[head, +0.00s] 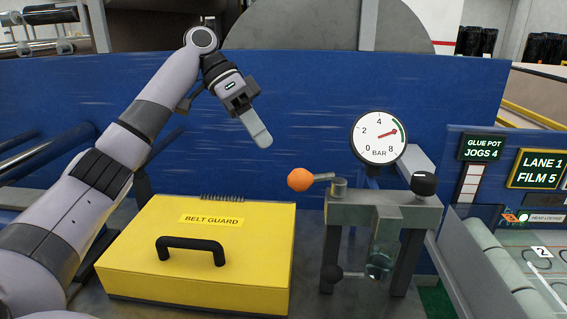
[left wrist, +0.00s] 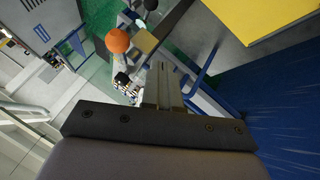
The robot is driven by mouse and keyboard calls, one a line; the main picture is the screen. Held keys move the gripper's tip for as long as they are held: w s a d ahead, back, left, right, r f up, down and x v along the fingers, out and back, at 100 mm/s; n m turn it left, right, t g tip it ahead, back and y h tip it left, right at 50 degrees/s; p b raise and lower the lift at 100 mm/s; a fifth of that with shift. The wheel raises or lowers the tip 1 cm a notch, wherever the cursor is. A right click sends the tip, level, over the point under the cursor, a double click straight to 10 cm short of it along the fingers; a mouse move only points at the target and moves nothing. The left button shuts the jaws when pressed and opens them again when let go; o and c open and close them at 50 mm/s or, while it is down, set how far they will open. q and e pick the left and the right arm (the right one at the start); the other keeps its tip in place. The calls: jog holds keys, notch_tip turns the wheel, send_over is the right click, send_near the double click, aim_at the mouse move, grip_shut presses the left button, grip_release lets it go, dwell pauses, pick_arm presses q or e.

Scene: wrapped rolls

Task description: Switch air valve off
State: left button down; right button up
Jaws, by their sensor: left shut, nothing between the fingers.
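The air valve's lever ends in an orange ball (head: 300,179) and points left from the grey valve body (head: 375,208). A round pressure gauge (head: 379,138) marked BAR stands above the body, its red needle pointing right, between 4 and 8. My left gripper (head: 262,138) is shut and empty, above and to the left of the orange ball, apart from it. In the left wrist view the orange ball (left wrist: 117,41) is at upper left, beyond the shut fingers (left wrist: 163,85). My right gripper is not in view.
A yellow belt guard box (head: 200,255) with a black handle (head: 191,246) stands left of the valve. A blue wall panel (head: 320,110) rises behind.

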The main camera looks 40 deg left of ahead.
pick_arm(q)
jog(key=s+d+f, duration=0.1)
jog(key=d+f, duration=0.2)
jog(key=d, duration=0.3)
jog(key=shift+s+d+f+p, duration=0.2)
jog(key=shift+d+p, duration=0.1)
jog(key=shift+d, duration=0.05)
jog(key=shift+s, duration=0.1)
jog(key=shift+s+d+n+t, duration=0.1)
jog(key=shift+s+n+t, duration=0.05)
jog(key=shift+n+t, duration=0.4)
